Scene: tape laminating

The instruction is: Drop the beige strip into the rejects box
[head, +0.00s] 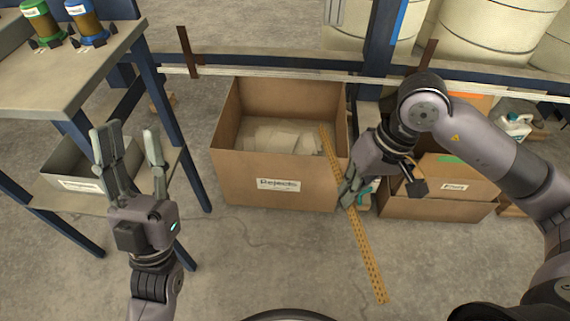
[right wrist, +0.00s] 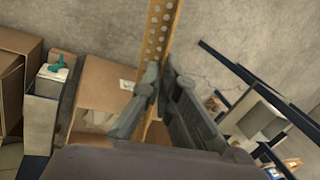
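The beige strip (head: 366,250) is long, narrow and perforated. My right gripper (head: 347,198) is shut on it near its middle, at the right front corner of the rejects box. The strip's upper end lies over the box opening and its lower end hangs out in front, above the floor. The right wrist view also shows the strip (right wrist: 160,35) between the fingers of my right gripper (right wrist: 152,85). The rejects box (head: 240,187) is an open cardboard box labelled "Rejects", with pale sheets inside. My left gripper (head: 128,150) is open and empty, raised at the left.
A second cardboard box (head: 430,207) stands right of the rejects box, partly hidden by my right arm. A workbench (head: 70,85) with spools stands at the left, a grey bin (head: 62,180) on its lower shelf. A rail (head: 290,78) runs behind the boxes. The front floor is clear.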

